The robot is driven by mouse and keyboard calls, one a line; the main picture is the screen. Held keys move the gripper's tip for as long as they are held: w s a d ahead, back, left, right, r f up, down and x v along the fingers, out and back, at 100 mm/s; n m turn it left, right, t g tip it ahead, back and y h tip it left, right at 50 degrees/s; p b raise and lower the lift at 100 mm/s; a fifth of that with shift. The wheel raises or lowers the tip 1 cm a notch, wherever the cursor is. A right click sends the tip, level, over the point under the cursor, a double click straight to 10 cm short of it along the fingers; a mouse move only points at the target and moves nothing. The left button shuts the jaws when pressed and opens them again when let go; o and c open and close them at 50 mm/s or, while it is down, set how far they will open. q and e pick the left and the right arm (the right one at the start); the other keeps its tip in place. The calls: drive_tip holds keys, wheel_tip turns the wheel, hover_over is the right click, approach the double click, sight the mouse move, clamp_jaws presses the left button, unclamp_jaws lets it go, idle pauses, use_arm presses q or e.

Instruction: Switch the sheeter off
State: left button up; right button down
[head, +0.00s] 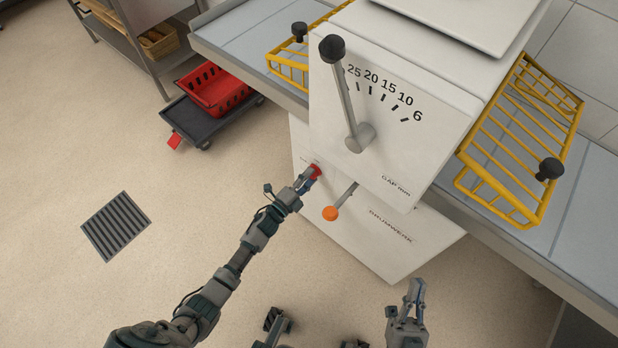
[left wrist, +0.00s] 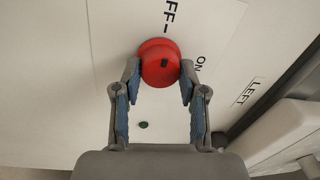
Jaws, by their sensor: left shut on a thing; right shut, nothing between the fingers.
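The sheeter (head: 440,110) is a white machine with a thickness scale and a black-knobbed lever (head: 345,95). A red rotary knob (head: 315,170) sits at the lower left of its front. In the left wrist view the knob (left wrist: 160,62) has a small dark mark; a partly cut lettering ending in "FF" is above it and "ON" is to its right. My left gripper (head: 307,180) has its fingers on both sides of the knob, gripping it. My right gripper (head: 415,288) is shut and empty, low in front of the machine.
An orange-tipped lever (head: 331,213) sticks out just right of my left gripper. Yellow wire guards (head: 500,160) flank the machine over the belt tables (head: 585,200). A dolly with a red crate (head: 215,92) stands at the left. The floor around the drain grate (head: 115,225) is clear.

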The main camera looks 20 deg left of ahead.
use_arm(q)
drive_tip(key=shift+a+f, duration=0.2)
drive_tip(key=shift+a, duration=0.1)
drive_tip(key=o, duration=0.9)
drive_tip(key=shift+o, duration=1.2)
drive_tip(key=v, duration=1.2)
drive_tip(key=shift+f, duration=0.15)
drive_tip(key=shift+w, duration=0.1)
